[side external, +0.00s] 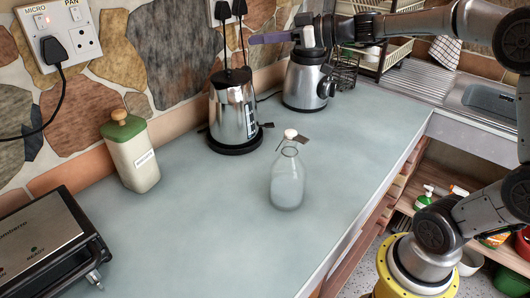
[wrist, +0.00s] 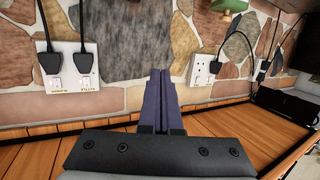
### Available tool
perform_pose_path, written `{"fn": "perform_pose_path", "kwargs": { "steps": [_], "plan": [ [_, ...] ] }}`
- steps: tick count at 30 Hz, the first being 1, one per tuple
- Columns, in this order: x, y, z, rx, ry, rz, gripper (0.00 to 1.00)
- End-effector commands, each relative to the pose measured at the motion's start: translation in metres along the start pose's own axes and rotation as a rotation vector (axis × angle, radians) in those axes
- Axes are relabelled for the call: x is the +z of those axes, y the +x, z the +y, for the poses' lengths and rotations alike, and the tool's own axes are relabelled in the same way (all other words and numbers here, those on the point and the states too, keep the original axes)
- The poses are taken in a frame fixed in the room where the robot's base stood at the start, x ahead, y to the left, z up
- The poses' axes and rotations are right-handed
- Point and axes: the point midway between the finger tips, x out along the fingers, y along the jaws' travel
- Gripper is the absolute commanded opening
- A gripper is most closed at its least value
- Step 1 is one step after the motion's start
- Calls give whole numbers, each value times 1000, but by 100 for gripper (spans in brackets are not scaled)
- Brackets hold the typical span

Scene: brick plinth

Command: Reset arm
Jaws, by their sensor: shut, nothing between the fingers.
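My gripper (side external: 254,39) shows in the side external view at the top centre, high above the counter in front of the stone wall. Its purple fingers point left, with the silver kettle (side external: 233,105) below them. In the wrist view the two fingers (wrist: 160,75) are together, with nothing visible held between them. My arm reaches in from the upper right of the side external view.
On the grey counter (side external: 190,240) stand a glass bottle (side external: 287,180), a green-lidded canister (side external: 132,155), a blender base (side external: 307,80) and a toaster (side external: 45,245). A sink (side external: 490,102) and dish rack (side external: 385,55) lie at right. The middle front counter is clear.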

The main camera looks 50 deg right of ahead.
Motion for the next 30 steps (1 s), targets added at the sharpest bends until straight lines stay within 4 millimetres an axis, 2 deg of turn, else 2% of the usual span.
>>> {"fn": "perform_pose_path", "kwargs": {
  "steps": [1,2,5,6,9,12,15,17,20,24,27,30],
  "plan": [
    [-14,-4,-25,-37,-47,6,0],
    [-18,-7,-41,-61,-84,-3,0],
    [-17,-27,-100,-155,-170,-78,0],
    [-10,-38,-121,-188,-183,-121,0],
    [13,-67,-162,-240,-192,-242,0],
    [44,-100,-188,-250,-183,-375,0],
    [79,-134,-201,-217,-155,-510,0],
    [101,-153,-202,-175,-130,-588,0],
    [134,-182,-196,-74,-78,-698,0],
    [173,-214,-177,107,22,-813,0],
    [191,-227,-164,221,103,-863,0],
    [197,-232,-157,296,176,-878,0]
  ]
}}
